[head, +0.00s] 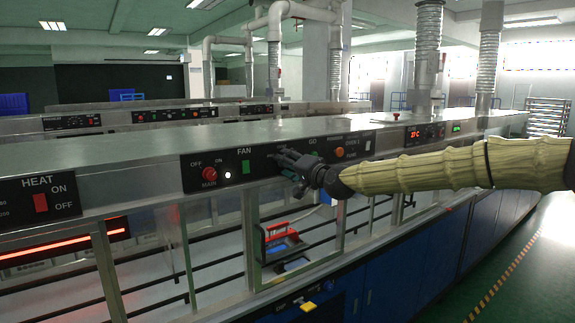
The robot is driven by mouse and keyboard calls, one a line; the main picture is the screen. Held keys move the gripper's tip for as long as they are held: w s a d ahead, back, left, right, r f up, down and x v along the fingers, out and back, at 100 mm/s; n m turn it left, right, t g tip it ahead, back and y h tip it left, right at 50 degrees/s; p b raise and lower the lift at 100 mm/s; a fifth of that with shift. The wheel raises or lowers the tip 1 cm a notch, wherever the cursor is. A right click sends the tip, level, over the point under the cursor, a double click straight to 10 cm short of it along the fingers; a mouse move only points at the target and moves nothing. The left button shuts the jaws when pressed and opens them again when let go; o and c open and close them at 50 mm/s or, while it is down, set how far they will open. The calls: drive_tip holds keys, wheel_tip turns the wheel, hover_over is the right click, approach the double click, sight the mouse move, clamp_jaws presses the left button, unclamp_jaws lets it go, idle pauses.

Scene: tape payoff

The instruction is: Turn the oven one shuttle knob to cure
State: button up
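A black control panel (262,161) runs along the steel front of the long oven line. It carries a red main knob (209,174), a white round light or button, a green FAN switch (245,164), a GO label and an orange round control (338,154). Small lettering and a pale switch-like part (368,145) are at its right end; the lettering is too small to read surely. I cannot pick out the shuttle knob. My gripper (286,168) is in front of the panel, just right of FAN, and hides the part below GO. Whether its dark fingers are open or touch anything is unclear.
A HEAT panel (39,201) with a red switch is at left. A red digital display (425,131) is further right. Glass doors (215,240) and blue cabinets (385,280) lie below. A red and blue object (280,240) shows through the glass. Floor is clear at right.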

drive_tip(key=v, duration=0.8)
drive_tip(key=shift+f, duration=0.1)
